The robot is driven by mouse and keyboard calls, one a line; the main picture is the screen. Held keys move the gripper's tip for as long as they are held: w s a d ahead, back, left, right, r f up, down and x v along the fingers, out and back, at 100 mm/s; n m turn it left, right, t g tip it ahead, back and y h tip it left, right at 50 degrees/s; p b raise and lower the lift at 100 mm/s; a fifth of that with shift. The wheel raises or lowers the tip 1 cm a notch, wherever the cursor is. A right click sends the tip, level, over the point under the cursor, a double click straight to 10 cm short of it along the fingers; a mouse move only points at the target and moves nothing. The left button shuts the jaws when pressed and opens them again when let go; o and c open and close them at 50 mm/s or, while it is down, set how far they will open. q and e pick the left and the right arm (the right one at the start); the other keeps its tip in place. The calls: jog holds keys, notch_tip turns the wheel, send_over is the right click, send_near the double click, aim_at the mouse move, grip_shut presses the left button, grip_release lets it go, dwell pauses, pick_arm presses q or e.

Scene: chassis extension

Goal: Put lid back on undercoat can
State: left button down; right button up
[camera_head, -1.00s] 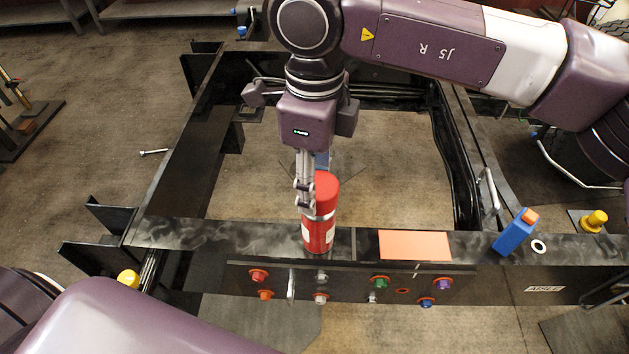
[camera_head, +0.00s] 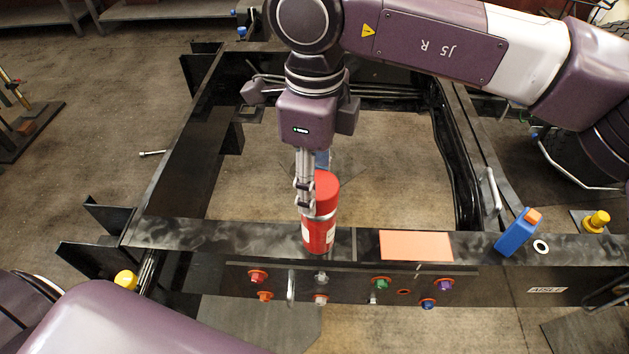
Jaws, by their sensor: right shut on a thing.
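The undercoat can (camera_head: 318,237) is a red spray can with a pale label patch, standing upright on the black front beam of the frame. The red lid (camera_head: 327,189) sits at the top of the can, with a grey band of the can's neck showing below it. My right gripper (camera_head: 306,202) points down from above and is shut on the lid, its visible fingers at the lid's left side. Whether the lid is fully seated cannot be told. My left gripper is out of view; only part of my left arm shows at the lower left.
An orange-red flat sheet (camera_head: 416,246) lies on the beam right of the can. A blue bottle with an orange cap (camera_head: 515,235) and a white ring (camera_head: 541,247) are further right. Several coloured bolt heads sit on the beam's front plate (camera_head: 340,287). The frame's middle is open to the floor.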

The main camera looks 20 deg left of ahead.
dwell(0.4)
jog(key=o, duration=1.4)
jog(key=shift+r+p, duration=1.8)
jog(key=shift+r, duration=1.7)
jog(key=shift+c, duration=0.5)
grip_shut()
